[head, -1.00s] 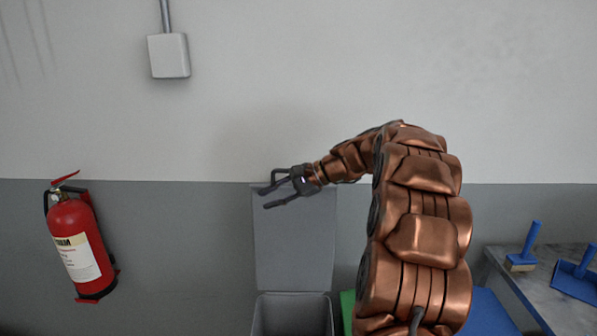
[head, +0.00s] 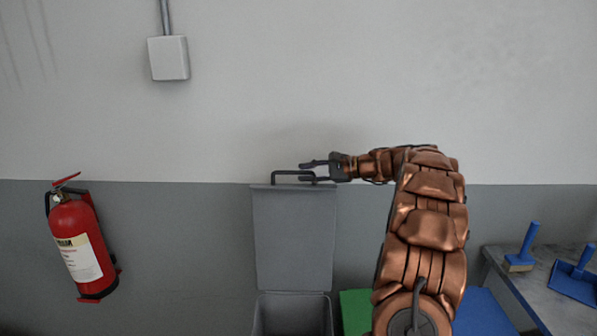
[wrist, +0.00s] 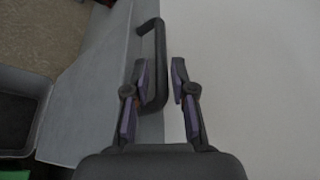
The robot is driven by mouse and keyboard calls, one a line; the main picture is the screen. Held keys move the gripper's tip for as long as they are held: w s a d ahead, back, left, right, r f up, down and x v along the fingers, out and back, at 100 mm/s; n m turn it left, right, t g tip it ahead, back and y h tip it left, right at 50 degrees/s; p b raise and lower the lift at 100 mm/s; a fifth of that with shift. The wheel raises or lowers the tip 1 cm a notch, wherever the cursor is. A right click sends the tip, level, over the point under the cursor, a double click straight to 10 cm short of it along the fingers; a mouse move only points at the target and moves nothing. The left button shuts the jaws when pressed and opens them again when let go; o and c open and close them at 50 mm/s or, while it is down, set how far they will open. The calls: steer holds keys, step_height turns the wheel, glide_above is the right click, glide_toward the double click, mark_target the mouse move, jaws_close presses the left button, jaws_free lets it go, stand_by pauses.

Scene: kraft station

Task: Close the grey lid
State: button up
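The grey lid (head: 294,240) stands upright and open against the wall, above the grey bin (head: 257,318). A dark handle (head: 283,173) sticks out at the lid's top edge. My gripper (head: 304,172) reaches in from the right at the handle's right part. In the wrist view, my gripper (wrist: 160,72) has its fingers apart, and part of the handle (wrist: 149,35) lies between them, nearer the left finger. Whether that finger touches the handle, I cannot tell. The lid (wrist: 100,95) also shows at left there, with the bin (wrist: 40,82) beyond it.
A red fire extinguisher (head: 77,245) hangs on the wall at left. A green surface (head: 354,308) and a blue one (head: 482,312) lie right of the bin, partly hidden by my arm. A grey table (head: 540,293) with a blue brush (head: 525,250) and dustpan (head: 575,277) stands at far right.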

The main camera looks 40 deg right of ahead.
steer(key=shift+p+x, duration=0.3)
steer(key=shift+x, duration=1.25)
jaws_close()
